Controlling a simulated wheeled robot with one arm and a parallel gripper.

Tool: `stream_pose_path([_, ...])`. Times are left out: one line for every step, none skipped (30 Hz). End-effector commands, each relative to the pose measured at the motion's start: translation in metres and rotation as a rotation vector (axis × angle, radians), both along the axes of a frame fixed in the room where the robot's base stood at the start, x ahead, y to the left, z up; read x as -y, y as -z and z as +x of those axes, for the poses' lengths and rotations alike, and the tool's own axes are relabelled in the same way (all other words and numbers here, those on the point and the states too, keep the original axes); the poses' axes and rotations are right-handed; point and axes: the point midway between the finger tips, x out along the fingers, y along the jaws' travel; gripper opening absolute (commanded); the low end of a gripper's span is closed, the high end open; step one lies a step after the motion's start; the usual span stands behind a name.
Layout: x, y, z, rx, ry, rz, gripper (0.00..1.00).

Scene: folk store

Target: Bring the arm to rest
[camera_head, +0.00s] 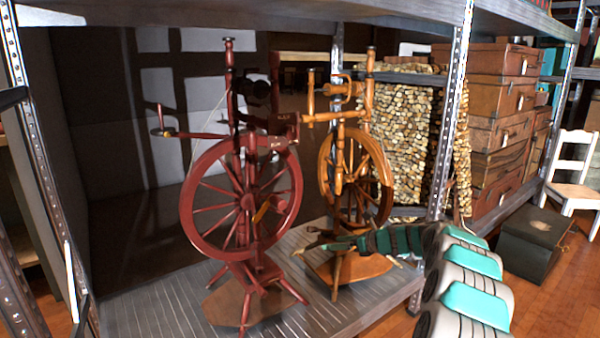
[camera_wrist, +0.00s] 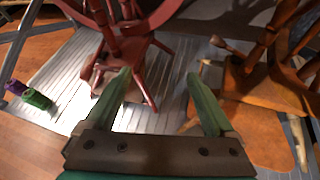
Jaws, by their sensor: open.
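My gripper (camera_head: 306,241) reaches in from the right in the head view, low in front of the two spinning wheels. The red spinning wheel (camera_head: 240,203) stands upright to the left of the fingers. The orange-brown spinning wheel (camera_head: 357,165) stands upright just behind my gripper, its lower part partly hidden by it. I cannot tell whether they touch.
Both wheels stand on a low grey slatted shelf (camera_head: 150,310) between metal posts (camera_head: 448,120). A green spool (camera_wrist: 38,98) and a purple spool (camera_wrist: 16,87) lie at the left. Stacked brown cases (camera_head: 500,130), a dark chest (camera_head: 535,240) and a white chair (camera_head: 572,185) are at the right.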

Motion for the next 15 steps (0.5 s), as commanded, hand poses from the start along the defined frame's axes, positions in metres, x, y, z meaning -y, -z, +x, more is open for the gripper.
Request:
stream_pose_path([-0.013, -0.011, -0.012, 0.022, -0.047, -0.028, 0.89])
stream_pose_path([-0.021, -0.016, -0.021, 0.037, -0.081, -0.049, 0.89])
stream_pose_path([-0.032, -0.025, -0.034, 0.06, -0.128, -0.082, 0.89])
stream_pose_path([-0.039, -0.03, -0.044, 0.078, -0.166, -0.108, 0.89])
stream_pose_path([-0.047, -0.035, -0.054, 0.097, -0.203, -0.133, 0.89])
stream_pose_path([-0.057, -0.042, -0.069, 0.121, -0.252, -0.165, 0.89])
stream_pose_path([-0.063, -0.045, -0.08, 0.138, -0.29, -0.19, 0.89])
stream_pose_path([-0.069, -0.05, -0.091, 0.156, -0.326, -0.215, 0.89])
stream_pose_path([-0.077, -0.056, -0.106, 0.184, -0.376, -0.249, 0.89])
stream_pose_path([-0.082, -0.059, -0.118, 0.2, -0.415, -0.274, 0.89])
stream_pose_path([-0.088, -0.061, -0.131, 0.217, -0.453, -0.298, 0.89])
stream_pose_path([-0.094, -0.067, -0.147, 0.244, -0.504, -0.331, 0.89])
stream_pose_path([-0.097, -0.07, -0.159, 0.263, -0.542, -0.358, 0.89])
stream_pose_path([-0.101, -0.071, -0.171, 0.279, -0.581, -0.38, 0.89])
stream_pose_path([-0.106, -0.074, -0.188, 0.304, -0.632, -0.411, 0.89])
